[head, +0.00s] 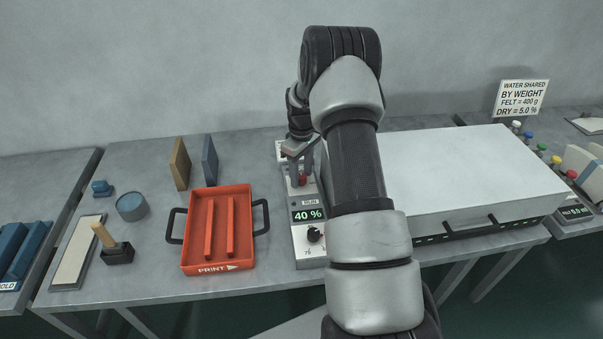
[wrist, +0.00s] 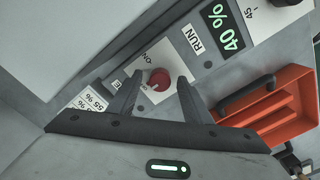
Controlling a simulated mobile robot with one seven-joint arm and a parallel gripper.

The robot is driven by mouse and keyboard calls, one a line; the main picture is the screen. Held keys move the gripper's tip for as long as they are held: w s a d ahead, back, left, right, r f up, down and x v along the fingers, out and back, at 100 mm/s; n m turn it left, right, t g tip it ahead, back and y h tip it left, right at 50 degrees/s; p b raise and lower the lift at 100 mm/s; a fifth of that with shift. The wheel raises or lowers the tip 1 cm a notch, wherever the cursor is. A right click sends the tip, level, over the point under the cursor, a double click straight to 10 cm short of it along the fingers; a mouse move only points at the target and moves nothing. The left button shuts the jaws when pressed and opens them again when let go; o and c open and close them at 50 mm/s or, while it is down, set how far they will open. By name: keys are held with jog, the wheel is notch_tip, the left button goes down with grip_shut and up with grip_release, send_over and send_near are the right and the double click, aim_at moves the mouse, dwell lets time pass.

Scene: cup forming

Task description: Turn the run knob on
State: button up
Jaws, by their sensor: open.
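The red run knob (wrist: 159,79) sits on a white plate marked ON, beside the RUN label (wrist: 194,39) in the wrist view. In the head view the knob (head: 302,180) shows on the narrow control panel (head: 310,254), above the 40 % display (head: 308,215). My gripper (wrist: 160,76) is open, with one finger on each side of the knob. I cannot tell whether the fingers touch it. Which way the knob points is too small to read. My arm hides part of the panel in the head view.
A large white-topped box (head: 470,180) stands right of the panel. An orange tray (head: 217,266) with handles lies to the left. A black dial (head: 314,234) sits below the display. Two upright boards (head: 181,164) stand behind the tray.

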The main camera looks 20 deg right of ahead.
jog(key=c, duration=1.1)
jog(key=shift+o, duration=0.2)
jog(key=shift+m, duration=0.4)
jog(key=m+b, duration=0.2)
jog(key=m, duration=0.1)
jog(key=m+b, duration=0.1)
jog(key=m, duration=0.8)
jog(key=shift+m+b, duration=0.35)
jog(key=shift+m, duration=0.05)
jog(key=m, duration=0.4)
jog(key=shift+m, duration=0.3)
